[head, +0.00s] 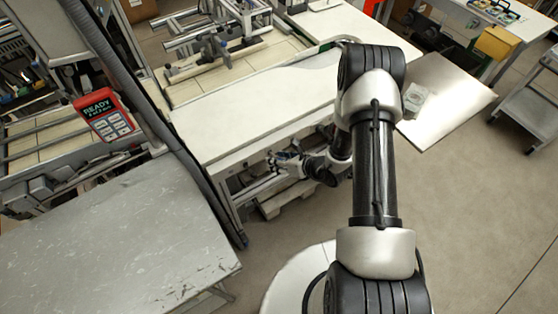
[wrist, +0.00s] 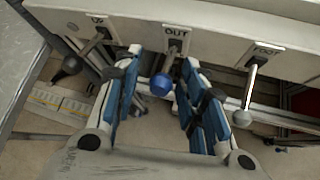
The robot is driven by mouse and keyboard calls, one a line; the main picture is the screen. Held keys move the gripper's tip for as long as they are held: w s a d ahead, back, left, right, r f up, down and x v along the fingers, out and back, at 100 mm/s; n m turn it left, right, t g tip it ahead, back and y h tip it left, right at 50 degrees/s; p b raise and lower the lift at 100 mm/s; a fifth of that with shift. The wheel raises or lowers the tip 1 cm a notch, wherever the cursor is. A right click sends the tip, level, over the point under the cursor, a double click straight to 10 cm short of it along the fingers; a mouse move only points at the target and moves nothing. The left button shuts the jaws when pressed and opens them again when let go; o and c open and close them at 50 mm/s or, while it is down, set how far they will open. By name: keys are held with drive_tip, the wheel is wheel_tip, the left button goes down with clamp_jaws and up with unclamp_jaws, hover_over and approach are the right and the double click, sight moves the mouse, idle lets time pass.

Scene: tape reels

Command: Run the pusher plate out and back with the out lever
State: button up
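The out lever (wrist: 172,58) hangs from a slot under the label OUT on a pale panel (wrist: 215,35), with a blue ball knob (wrist: 161,84) at its lower end. My gripper (wrist: 162,58) is open, one blue-padded finger on each side of this lever. The knob sits between the fingers, nearer the left one; I see a gap on the right and cannot tell if the left finger touches. In the head view my gripper (head: 283,162) is low at the white table's front edge, and the lever is too small to make out. I cannot pick out the pusher plate.
A lever with a black knob (wrist: 71,65) hangs to the left and one with a grey knob (wrist: 242,117) to the right, close to my fingers. A red READY panel (head: 101,114) hangs left of the white table (head: 255,112). A grey table (head: 110,240) stands front left.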

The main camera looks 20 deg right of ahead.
drive_tip(key=v, duration=1.2)
idle(0.5)
